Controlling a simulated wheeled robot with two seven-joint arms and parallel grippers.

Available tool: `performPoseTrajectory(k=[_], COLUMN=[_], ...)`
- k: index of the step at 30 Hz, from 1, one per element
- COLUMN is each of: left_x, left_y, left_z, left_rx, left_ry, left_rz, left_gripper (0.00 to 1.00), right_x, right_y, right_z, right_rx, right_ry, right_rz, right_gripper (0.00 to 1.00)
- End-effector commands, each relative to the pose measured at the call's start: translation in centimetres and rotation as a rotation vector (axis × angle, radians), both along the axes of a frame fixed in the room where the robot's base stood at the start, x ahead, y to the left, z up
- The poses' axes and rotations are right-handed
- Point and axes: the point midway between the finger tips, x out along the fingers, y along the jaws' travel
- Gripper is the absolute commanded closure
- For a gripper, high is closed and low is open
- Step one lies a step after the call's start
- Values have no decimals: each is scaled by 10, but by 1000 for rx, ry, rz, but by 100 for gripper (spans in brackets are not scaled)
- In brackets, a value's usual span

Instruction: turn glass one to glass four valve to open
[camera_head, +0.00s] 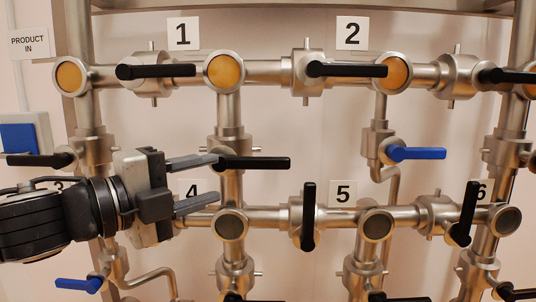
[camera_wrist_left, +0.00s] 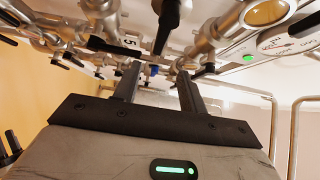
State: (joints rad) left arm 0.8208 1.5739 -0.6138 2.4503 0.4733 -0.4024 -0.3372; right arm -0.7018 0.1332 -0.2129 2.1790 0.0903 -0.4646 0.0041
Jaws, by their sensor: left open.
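Glass one (camera_head: 224,72) is a round amber sight glass beside label 1 in the head view. Glass four (camera_head: 230,224) is a dark sight glass below it, beside label 4. On the vertical pipe between them, the valve's black handle (camera_head: 256,163) lies horizontal, across the pipe, pointing right. My left gripper (camera_head: 215,177) is open, coming in from the left. Its upper fingertip appears close to the handle's left end, its lower one below; contact cannot be told. The open fingers also show in the left wrist view (camera_wrist_left: 158,80). My right gripper is not in view.
A blue handle (camera_head: 418,154) sits to the right. Steel pipes surround my left gripper. A blue-and-white box (camera_head: 22,135) is at the left edge.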

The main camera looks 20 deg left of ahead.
Motion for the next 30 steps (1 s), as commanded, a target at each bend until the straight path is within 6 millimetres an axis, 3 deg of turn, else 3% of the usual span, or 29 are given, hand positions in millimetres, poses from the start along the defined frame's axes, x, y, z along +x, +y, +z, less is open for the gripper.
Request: performPoseTrajectory(k=[18, 24, 30], left_x=[94, 112, 116], left_y=[-53, -62, -64], left_z=[2, 1, 0], left_rx=[-2, 0, 0], left_ry=[0, -1, 0], left_rz=[-2, 0, 1], left_gripper=[58, 58, 58], right_x=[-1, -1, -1], right_y=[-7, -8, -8], right_z=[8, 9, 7], right_rx=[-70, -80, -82], right_ry=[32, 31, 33], right_rz=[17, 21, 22], right_gripper=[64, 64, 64])
